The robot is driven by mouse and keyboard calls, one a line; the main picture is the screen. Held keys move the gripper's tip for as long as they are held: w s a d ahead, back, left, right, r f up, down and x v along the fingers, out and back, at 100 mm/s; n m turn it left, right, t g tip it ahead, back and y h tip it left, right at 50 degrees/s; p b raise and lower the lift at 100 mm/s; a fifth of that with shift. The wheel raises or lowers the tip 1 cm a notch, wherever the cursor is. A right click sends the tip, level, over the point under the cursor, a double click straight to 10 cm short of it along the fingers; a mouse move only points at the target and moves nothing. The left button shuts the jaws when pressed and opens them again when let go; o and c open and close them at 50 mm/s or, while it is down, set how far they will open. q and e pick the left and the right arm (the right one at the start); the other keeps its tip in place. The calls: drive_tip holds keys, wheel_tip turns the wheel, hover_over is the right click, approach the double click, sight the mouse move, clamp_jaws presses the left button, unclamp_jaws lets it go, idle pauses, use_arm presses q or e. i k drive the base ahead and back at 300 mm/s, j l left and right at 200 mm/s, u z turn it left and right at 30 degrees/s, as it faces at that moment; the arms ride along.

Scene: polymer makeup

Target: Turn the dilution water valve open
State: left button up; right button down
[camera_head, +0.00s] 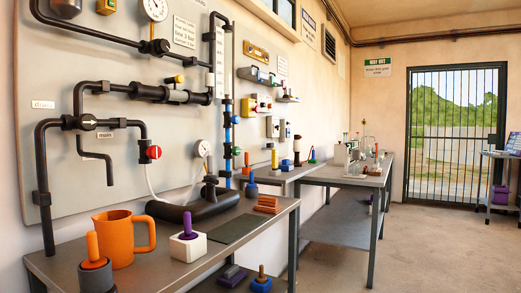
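Pipework with several valves is mounted on a grey wall panel (60,70) at the left. No readable label marks one as the dilution water valve, so I cannot tell which it is. A small blue knob (235,119) sits beside a vertical pipe with a blue section (228,160). A green knob (237,151) is below it. A red round knob (153,152) ends a black pipe. A black valve body with a white arrow (88,122) is at the left. A yellow-topped fitting (178,79) is on the upper pipe. Neither of my grippers is in view.
A grey bench (150,262) below the panel holds an orange jug (122,238), a white block with a purple top (188,240) and a thick black pipe (195,207). More benches run toward a barred gate (455,130). The floor (440,250) at right is clear.

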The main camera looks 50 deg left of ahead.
sight(236, 151)
drive_tip(key=i+j, duration=0.15)
drive_tip(key=i, duration=1.05)
drive_tip(key=i+j+u, duration=0.1)
drive_tip(key=i, duration=1.1)
